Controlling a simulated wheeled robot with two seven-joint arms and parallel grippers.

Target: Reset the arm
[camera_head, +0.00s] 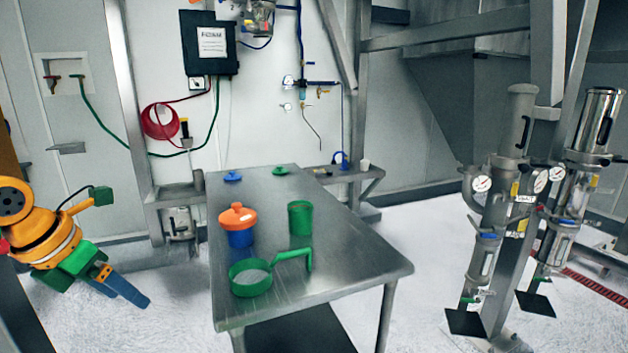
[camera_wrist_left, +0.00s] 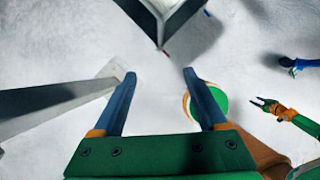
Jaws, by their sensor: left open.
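My left gripper (camera_head: 125,290) hangs at the left of the head view, off the table's left side and apart from everything on it. In the left wrist view its two blue fingers (camera_wrist_left: 159,75) are spread, with only the pale floor between them. On the metal table (camera_head: 350,265) stand a green round sifter with a handle (camera_head: 250,285), a blue container (camera_head: 240,239) under an orange lid (camera_head: 237,214), and a green cup (camera_head: 300,220).
A blue lid (camera_head: 232,177) and a green lid (camera_head: 280,171) lie at the table's far end. Metal cylinders with gauges (camera_head: 490,210) stand at the right. A steel upright (camera_head: 127,95) rises behind my left arm. Open floor lies between the table and the cylinders.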

